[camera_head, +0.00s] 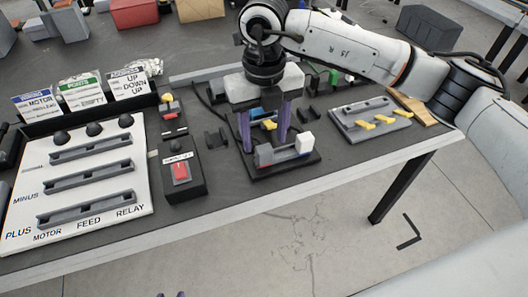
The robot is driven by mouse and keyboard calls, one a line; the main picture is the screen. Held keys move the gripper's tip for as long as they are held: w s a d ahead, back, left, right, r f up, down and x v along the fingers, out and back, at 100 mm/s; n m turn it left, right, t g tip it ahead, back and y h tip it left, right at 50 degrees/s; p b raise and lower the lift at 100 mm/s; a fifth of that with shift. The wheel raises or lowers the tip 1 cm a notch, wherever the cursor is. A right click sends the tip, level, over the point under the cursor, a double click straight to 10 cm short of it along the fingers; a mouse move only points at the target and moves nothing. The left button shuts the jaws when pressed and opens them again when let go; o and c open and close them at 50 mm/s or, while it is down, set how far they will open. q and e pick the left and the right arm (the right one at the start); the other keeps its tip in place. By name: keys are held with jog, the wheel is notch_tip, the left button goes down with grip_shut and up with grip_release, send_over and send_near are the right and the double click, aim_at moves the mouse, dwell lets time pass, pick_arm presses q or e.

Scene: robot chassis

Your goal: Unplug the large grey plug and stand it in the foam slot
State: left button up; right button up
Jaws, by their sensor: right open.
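My right gripper (265,128) points down over a small black-based unit (262,172), its two purple fingers apart. Between and below the fingers the unit carries a grey block (284,154), a white block (305,143) and small blue, yellow and red parts. I cannot tell for sure which part is the large grey plug, or whether the fingers touch it. Black slotted holders (216,138) stand just left of the gripper; I cannot tell whether one is the foam slot.
A white panel (140,205) with grey rails and black knobs fills the left. A black box with a red switch (180,170) stands beside it. A grey tray with yellow parts (370,120) lies to the right. Label cards (82,92) stand behind. The table's front edge is close.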

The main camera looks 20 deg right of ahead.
aim_at(263, 147)
jog(key=shift+f, duration=1.25)
jog(key=c, duration=1.1)
notch_tip(263, 147, up, 10)
jog(key=shift+r+b, duration=0.1)
jog(key=shift+b, duration=0.2)
jog(key=shift+w+a, duration=0.1)
jog(key=shift+w, duration=0.05)
jog(key=shift+w+a+f+p, duration=0.35)
jog(key=shift+w+a+f, duration=0.4)
jog(key=shift+w+a, duration=1)
jog(key=shift+w+a+f+p, duration=0.35)
jog(key=shift+w+a+f, duration=0.6)
jog(key=shift+w, duration=1.35)
jog(key=shift+w+a+f+p, duration=0.35)
jog(key=shift+w+a+f, duration=0.15)
jog(key=shift+w+a, duration=1.35)
jog(key=shift+w+d, duration=0.1)
jog(key=shift+d, duration=0.05)
